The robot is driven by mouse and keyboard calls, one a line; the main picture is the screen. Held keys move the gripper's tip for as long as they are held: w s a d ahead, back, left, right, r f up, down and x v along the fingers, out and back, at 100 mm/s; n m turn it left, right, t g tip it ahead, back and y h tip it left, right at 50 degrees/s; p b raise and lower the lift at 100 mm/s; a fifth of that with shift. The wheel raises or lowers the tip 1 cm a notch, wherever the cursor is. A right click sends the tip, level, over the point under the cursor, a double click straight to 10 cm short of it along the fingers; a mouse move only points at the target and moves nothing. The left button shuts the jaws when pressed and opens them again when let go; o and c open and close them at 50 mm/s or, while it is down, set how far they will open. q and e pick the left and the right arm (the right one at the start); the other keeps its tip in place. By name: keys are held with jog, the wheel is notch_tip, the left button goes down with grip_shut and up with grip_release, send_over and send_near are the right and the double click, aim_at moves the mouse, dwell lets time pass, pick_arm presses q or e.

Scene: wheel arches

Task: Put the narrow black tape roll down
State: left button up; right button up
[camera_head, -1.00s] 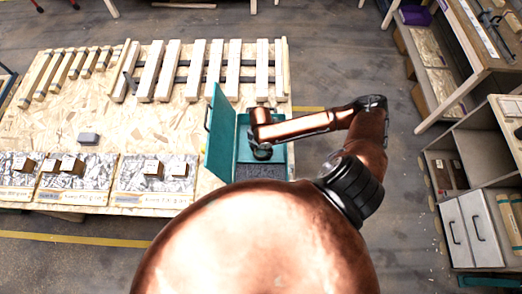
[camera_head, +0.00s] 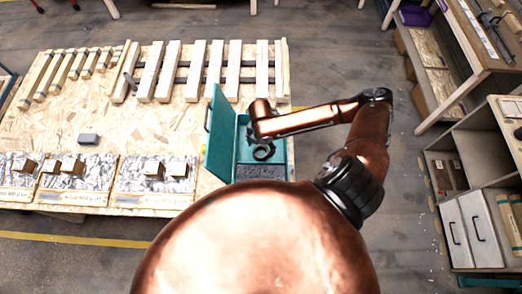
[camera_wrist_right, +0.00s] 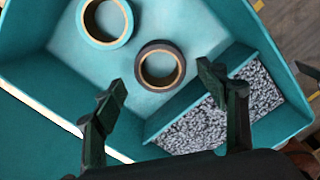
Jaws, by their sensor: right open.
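The narrow black tape roll (camera_wrist_right: 160,88) lies flat on the floor of the open teal case (camera_wrist_right: 45,85), near the grey foam block. My right gripper (camera_wrist_right: 162,81) is open, with its two fingers apart on the near side of the roll and nothing between them that I can make out as held. In the head view my right gripper (camera_head: 263,151) is over the case (camera_head: 277,152), and it is small and dark there. My left gripper is in no view.
A blue tape roll (camera_wrist_right: 108,43) lies in the case beside the black one. Speckled grey foam (camera_wrist_right: 225,115) fills one compartment. The case's raised lid (camera_head: 219,135) stands on its left. A grey block (camera_head: 88,138) and foil-covered trays (camera_head: 130,178) are on the board table.

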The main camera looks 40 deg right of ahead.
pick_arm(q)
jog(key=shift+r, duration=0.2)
pick_arm(e)
notch_tip(320, 180, up, 8)
jog(key=shift+f, duration=0.15)
dwell(1.2)
